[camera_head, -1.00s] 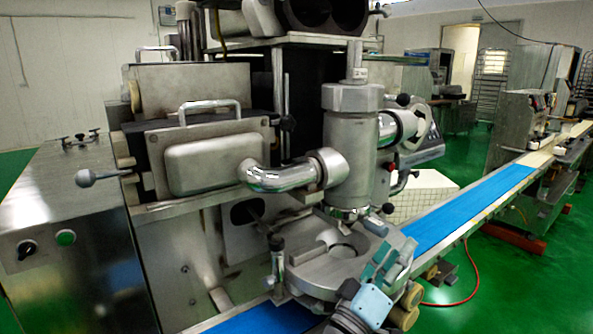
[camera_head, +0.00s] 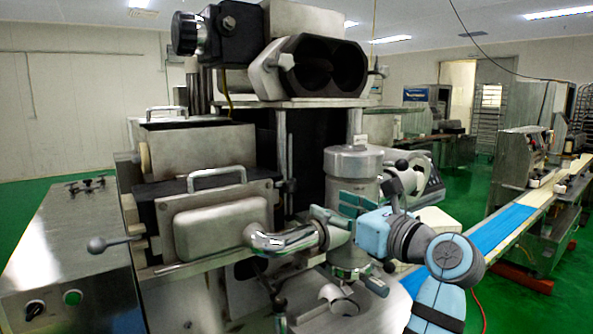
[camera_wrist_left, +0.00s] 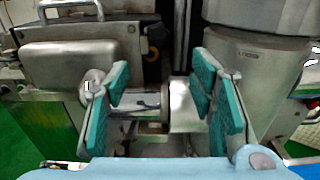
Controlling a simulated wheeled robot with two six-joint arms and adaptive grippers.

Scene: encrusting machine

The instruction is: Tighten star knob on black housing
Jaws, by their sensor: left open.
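A small dark knob (camera_head: 291,185) sits at the right end of the black housing (camera_head: 262,165), behind the steel box with the handle. In the left wrist view a dark knob (camera_wrist_left: 153,54) shows beyond the fingers, above the middle of the gap; its exact shape is too small to tell. My left gripper (camera_head: 328,217), with teal pads, is in front of the upright steel cylinder, to the right of and below the knob and apart from it. It is open and empty; in the left wrist view its pads (camera_wrist_left: 163,92) stand wide apart. My right gripper is not in view.
A shiny bent pipe (camera_head: 285,240) runs below the knob, close to my left fingers. The steel cylinder (camera_head: 352,165) stands to the knob's right. A black double-barrel unit (camera_head: 320,68) is above. A blue conveyor belt (camera_head: 500,228) runs away at the right.

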